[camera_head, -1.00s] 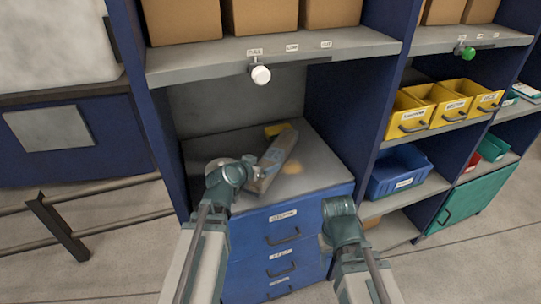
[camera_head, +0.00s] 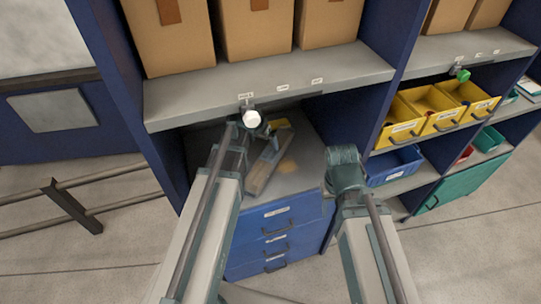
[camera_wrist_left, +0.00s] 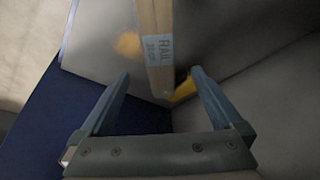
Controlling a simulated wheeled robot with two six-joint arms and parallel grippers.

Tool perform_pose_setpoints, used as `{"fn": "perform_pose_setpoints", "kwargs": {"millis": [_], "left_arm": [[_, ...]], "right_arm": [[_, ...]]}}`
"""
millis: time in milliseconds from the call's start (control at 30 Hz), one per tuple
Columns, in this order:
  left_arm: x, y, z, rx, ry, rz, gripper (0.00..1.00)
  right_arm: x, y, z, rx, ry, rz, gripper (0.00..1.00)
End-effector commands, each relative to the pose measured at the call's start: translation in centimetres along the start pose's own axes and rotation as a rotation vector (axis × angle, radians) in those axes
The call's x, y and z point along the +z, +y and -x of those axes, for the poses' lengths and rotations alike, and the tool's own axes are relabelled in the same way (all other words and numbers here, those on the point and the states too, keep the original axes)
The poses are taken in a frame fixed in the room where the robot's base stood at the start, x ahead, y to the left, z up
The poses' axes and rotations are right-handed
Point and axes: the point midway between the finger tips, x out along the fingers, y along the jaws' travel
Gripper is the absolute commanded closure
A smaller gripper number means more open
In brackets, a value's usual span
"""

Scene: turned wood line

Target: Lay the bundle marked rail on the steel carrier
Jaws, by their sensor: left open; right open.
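The bundle (camera_head: 262,172), a long tan wooden bundle with a pale label, lies on the grey top of the blue drawer unit. In the left wrist view the bundle (camera_wrist_left: 153,20) carries a label reading RAIL. My left gripper (camera_head: 268,141) reaches over its far end. In the left wrist view the open jaws (camera_wrist_left: 160,74) stand either side of the bundle's line, with no visible grip on it. My right gripper (camera_head: 345,160) is open, right of the drawer unit's front; its fingers are hard to make out. I cannot identify the steel carrier.
A shelf (camera_head: 270,84) with cardboard boxes (camera_head: 255,30) overhangs the drawer top, with a white knob (camera_head: 251,118) close to my left wrist. A yellow item (camera_wrist_left: 184,90) lies near the bundle's end. Yellow bins (camera_head: 432,105) and a blue bin (camera_head: 392,167) stand right.

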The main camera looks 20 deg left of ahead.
Motion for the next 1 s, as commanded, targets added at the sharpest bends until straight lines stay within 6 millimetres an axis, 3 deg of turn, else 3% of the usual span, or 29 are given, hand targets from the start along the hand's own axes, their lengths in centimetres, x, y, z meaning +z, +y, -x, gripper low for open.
{"fn": "perform_pose_setpoints", "kwargs": {"millis": [167,600,1000], "left_arm": [[0.1,0.0,-1.6,0.001,0.002,-0.001,0.00],[0.1,0.0,-8.1,0.001,0.003,-0.002,0.00],[0.0,0.1,-9.0,0.001,0.003,-0.002,0.00]], "right_arm": [[-0.1,-0.1,-1.6,0.000,0.000,0.000,0.50],[-0.5,-0.7,-7.5,0.000,0.000,0.000,0.50],[-0.5,-0.8,-8.3,0.000,0.000,0.000,0.50]]}}
